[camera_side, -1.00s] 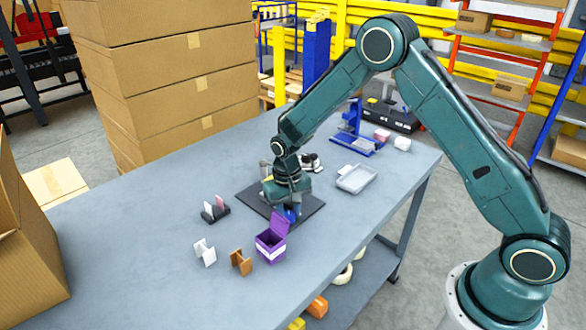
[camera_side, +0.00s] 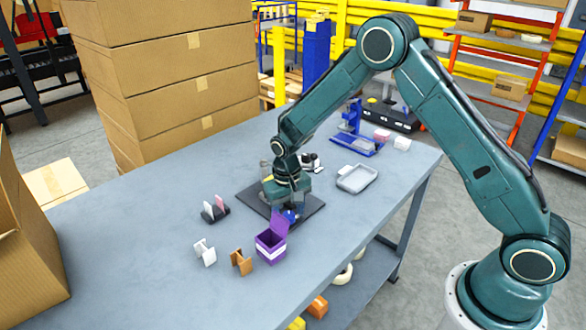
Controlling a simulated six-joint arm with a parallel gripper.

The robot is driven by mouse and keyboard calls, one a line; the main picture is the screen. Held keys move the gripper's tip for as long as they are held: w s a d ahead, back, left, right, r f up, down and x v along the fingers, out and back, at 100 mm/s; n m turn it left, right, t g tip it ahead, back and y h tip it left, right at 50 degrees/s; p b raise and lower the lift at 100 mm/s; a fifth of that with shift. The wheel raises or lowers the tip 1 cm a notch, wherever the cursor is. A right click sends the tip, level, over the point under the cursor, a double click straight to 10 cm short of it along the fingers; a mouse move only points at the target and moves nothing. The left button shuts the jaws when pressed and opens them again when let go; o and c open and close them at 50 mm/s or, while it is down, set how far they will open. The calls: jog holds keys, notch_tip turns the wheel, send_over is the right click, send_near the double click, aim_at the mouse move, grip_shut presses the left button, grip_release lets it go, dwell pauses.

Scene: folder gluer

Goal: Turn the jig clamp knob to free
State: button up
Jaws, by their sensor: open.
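The jig is a dark flat plate (camera_side: 252,203) on the grey table. My gripper (camera_side: 286,211) is open and points down over the front right part of the plate. A small blue part (camera_side: 291,217), possibly the clamp knob, shows right at the fingertips. I cannot tell whether the fingers touch it or are only around it. The knob's angle is too small to read. My wrist hides much of the jig's middle.
A purple open box (camera_side: 271,243) stands just in front of the plate. A brown holder (camera_side: 241,262), a white holder (camera_side: 205,253) and a dark rack (camera_side: 215,211) stand to the left. A grey tray (camera_side: 357,179) and a blue stand (camera_side: 352,138) are behind right.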

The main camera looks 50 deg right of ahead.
aim_at(287, 214)
jog(key=shift+r, duration=0.1)
notch_tip(287, 214, up, 14)
jog(key=shift+a+f, duration=0.15)
jog(key=shift+f, duration=0.05)
dwell(0.4)
dwell(0.4)
jog(key=m, duration=0.3)
jog(key=shift+w+m, duration=0.1)
jog(key=shift+m, duration=0.3)
jog(key=shift+f, duration=0.15)
notch_tip(287, 214, down, 14)
jog(key=shift+r, duration=0.2)
dwell(0.4)
jog(key=c, duration=1)
